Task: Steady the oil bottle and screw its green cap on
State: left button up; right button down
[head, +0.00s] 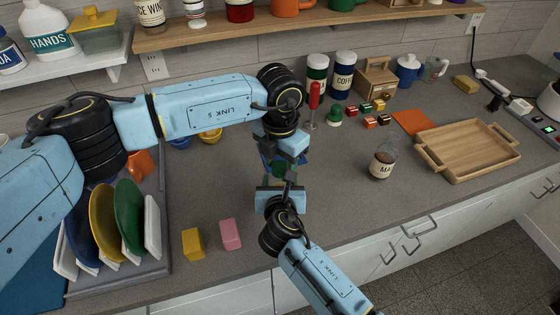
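My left gripper (288,155) reaches in from the left and points down over the middle of the counter. My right gripper (281,180) comes up from the bottom edge and meets it there. A small dark green shape (277,168) shows between the two grippers. It is mostly covered, and I cannot tell whether it is the green cap or part of the oil bottle. No other part of the oil bottle can be made out. The fingers of both grippers are small and overlap, so their opening is unclear.
A dish rack with plates (129,220) stands at the left. Yellow (193,244) and pink (230,234) blocks lie near the front edge. A brown bottle (381,164) and a wooden tray (477,172) stand to the right. Canisters (342,75) line the wall.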

pick_arm(q)
jog(key=shift+o, duration=1)
jog(key=shift+r, duration=2.3)
jog(key=shift+c, duration=0.4)
jog(key=r+n, duration=0.1)
jog(key=n, duration=0.3)
jog(key=shift+r, duration=0.4)
jog(key=r+n, duration=0.1)
jog(key=n, duration=0.2)
jog(key=shift+r, duration=0.35)
